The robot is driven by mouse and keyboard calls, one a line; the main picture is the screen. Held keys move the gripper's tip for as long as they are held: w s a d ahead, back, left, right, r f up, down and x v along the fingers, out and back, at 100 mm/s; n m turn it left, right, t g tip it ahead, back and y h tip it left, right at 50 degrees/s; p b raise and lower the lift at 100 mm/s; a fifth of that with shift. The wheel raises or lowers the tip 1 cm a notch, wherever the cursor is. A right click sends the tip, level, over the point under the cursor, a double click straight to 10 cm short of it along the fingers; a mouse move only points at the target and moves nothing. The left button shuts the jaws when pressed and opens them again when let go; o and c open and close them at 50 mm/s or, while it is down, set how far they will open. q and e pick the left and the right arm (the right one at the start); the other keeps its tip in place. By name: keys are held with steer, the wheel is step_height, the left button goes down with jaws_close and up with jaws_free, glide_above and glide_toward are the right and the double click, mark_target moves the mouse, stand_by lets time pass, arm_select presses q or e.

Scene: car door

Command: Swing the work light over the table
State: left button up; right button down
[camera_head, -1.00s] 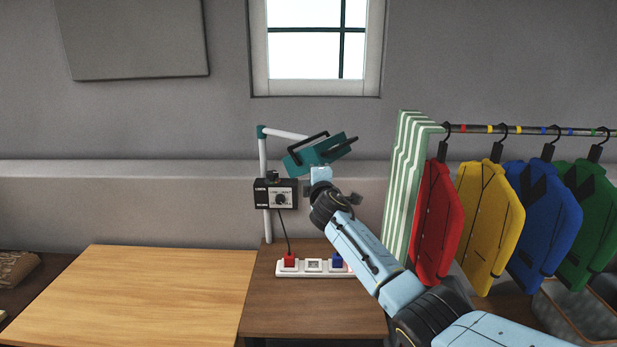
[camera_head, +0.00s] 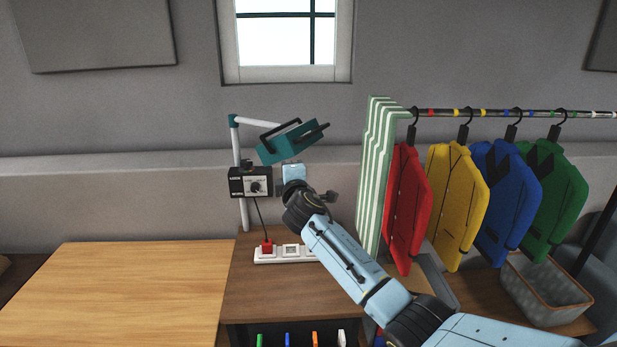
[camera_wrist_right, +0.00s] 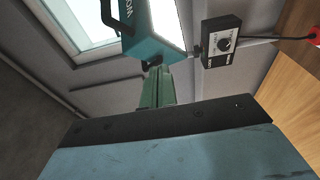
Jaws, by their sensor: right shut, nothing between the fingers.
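The work light (camera_head: 290,142) is a teal lamp with black handles, on a white swing arm (camera_head: 258,123) from a pole (camera_head: 236,145) with a teal joint. It hangs right of the pole, above the dark wooden top, not the light-wood table (camera_head: 120,295). The right wrist view shows its bright face and teal body (camera_wrist_right: 155,32). My right gripper (camera_wrist_right: 157,88) is shut and empty, its fingers pointing toward the lamp's lower edge; I cannot tell whether they touch. In the head view its pale blue body (camera_head: 293,174) is just below the lamp. My left gripper is out of view.
A black control box (camera_head: 251,183) is on the pole, with a cable to a red plug in a white power strip (camera_head: 285,254). A striped panel (camera_head: 376,170) and hanging jackets (camera_head: 408,205) stand close right of my arm. The light-wood table looks clear.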

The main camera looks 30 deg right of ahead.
steer(key=s+d, duration=0.2)
steer(key=s, duration=0.4)
steer(key=shift+s+d, duration=0.15)
steer(key=shift+s, duration=0.1)
steer(key=s+a+f+m+g+y, duration=0.1)
steer(key=s+a+f+m+g, duration=0.25)
steer(key=s+f, duration=0.55)
steer(key=s+a+f+m+g+y, duration=0.1)
steer(key=s+a+f+m+g, duration=0.2)
steer(key=s+f, duration=0.65)
steer(key=s+a+f+m+g+y, duration=0.1)
steer(key=s+a+f+m+g, duration=0.2)
steer(key=s, duration=0.9)
steer(key=s+a+f+m+g+y, duration=0.15)
steer(key=s+m+g, duration=0.25)
steer(key=s, duration=0.9)
step_height(320, 180, down, 30)
steer(key=s+g+b, duration=0.1)
steer(key=g+b, duration=0.1)
steer(key=b, duration=0.5)
steer(key=s+d+f+b, duration=0.1)
steer(key=s+f+b, duration=0.2)
steer(key=s+f, duration=0.5)
steer(key=s+d+f+b, duration=0.2)
steer(key=s+f, duration=0.7)
steer(key=f, duration=0.5)
steer(key=shift+s+n+g+b, duration=0.15)
steer(key=shift+n+g+b, duration=0.2)
steer(key=shift+g+b, duration=0.1)
